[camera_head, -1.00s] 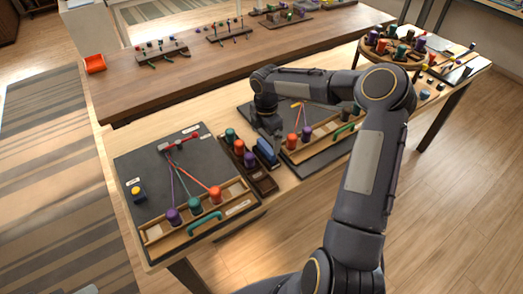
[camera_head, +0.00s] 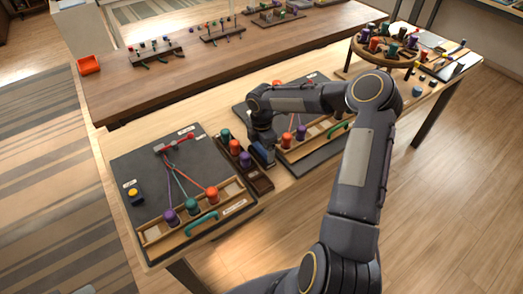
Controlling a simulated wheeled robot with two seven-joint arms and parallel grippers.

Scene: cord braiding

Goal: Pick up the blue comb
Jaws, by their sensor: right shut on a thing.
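The blue comb (camera_head: 263,154) stands upright at the right side of a dark wooden rack (camera_head: 246,166) between the two braiding boards. Only part of it shows below my right gripper (camera_head: 264,143). My right gripper points down from above and is shut on the blue comb. The fingers are small and partly hidden by the wrist. I cannot tell whether the comb is clear of the rack. My left gripper is not in view.
The left board (camera_head: 140,170) holds cords, spools and a green handle (camera_head: 203,224). Several spools stand in the rack beside the comb. The right board (camera_head: 318,160) lies partly under my arm. A round spool stand (camera_head: 375,58) is at the far right.

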